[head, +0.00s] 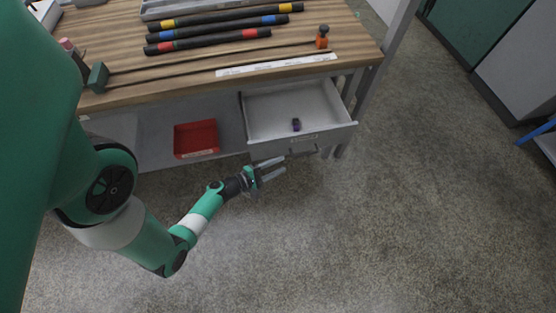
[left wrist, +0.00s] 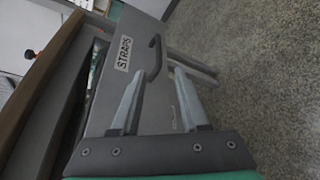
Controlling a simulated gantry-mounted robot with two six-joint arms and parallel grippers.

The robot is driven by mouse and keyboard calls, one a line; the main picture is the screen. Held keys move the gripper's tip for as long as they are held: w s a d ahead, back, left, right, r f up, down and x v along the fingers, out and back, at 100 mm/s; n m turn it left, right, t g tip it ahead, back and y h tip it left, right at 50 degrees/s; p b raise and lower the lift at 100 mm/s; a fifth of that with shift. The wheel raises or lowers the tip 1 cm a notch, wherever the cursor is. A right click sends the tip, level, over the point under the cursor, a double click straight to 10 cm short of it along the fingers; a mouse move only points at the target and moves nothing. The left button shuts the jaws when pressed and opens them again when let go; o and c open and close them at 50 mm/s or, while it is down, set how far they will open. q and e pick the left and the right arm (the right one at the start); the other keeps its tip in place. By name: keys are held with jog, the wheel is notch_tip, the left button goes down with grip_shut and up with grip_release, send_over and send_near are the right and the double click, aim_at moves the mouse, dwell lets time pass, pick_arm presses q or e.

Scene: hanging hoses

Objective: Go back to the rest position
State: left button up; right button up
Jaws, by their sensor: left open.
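My left gripper (head: 284,165) is open, with nothing between its fingers, just in front of and below the pulled-out drawer (head: 340,121) of the workbench. In the left wrist view the two fingers (left wrist: 160,73) are spread and point toward the drawer front (left wrist: 122,82), which carries a label reading STRAPS. The dark drawer handle (left wrist: 155,57) shows just beyond the fingertips; I cannot tell whether a finger touches it. A small dark purple-blue item (head: 296,125) lies in the drawer. My right gripper is in neither view.
A red bin (head: 196,139) is under the bench. Open floor (head: 420,220) lies to the right.

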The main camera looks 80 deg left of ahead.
pick_arm(q)
jog(key=shift+s+d+r, duration=0.15)
jog(key=shift+s, duration=0.1)
dwell(0.3)
